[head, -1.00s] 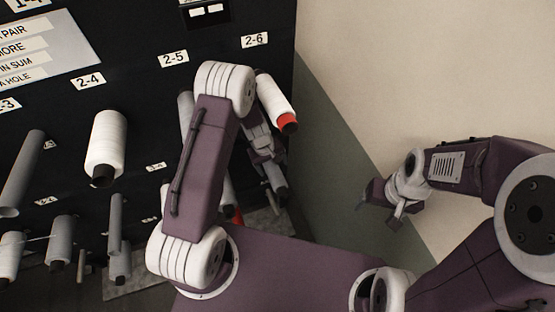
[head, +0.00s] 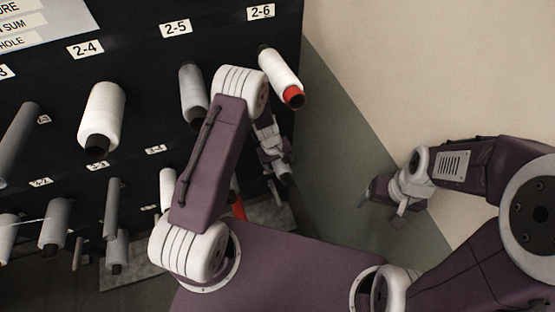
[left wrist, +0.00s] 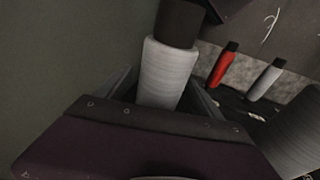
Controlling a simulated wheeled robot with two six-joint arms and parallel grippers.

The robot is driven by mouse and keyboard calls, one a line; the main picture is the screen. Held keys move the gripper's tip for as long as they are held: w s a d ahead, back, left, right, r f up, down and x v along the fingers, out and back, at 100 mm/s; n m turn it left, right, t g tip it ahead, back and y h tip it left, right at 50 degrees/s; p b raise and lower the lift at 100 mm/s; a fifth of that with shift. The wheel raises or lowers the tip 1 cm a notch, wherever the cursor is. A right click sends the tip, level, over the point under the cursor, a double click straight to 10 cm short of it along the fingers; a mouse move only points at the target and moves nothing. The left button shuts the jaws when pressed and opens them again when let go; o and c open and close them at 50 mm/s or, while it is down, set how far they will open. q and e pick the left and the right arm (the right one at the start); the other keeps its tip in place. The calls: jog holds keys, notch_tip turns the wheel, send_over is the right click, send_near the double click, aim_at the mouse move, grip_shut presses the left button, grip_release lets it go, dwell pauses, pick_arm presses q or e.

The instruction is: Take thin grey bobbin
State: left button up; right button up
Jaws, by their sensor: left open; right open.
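A pale grey bobbin with a dark end (left wrist: 168,72) stands between the two spread fingers of my left gripper (left wrist: 165,92) in the left wrist view. A thin grey bobbin (head: 112,208) hangs in the lower left of the rack. My right gripper (head: 383,198) is open and empty near the wall, away from the rack.
The black rack (head: 135,65) carries several bobbins, including a white one (head: 101,115) under 2-4, a grey one (head: 192,92) under 2-5 and a white one with a red end (head: 280,78) under 2-6. A wall (head: 430,70) bounds the right side.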

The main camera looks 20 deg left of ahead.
pick_arm(q)
jog(key=shift+w, duration=0.1)
jog(key=shift+c, duration=0.3)
grip_shut()
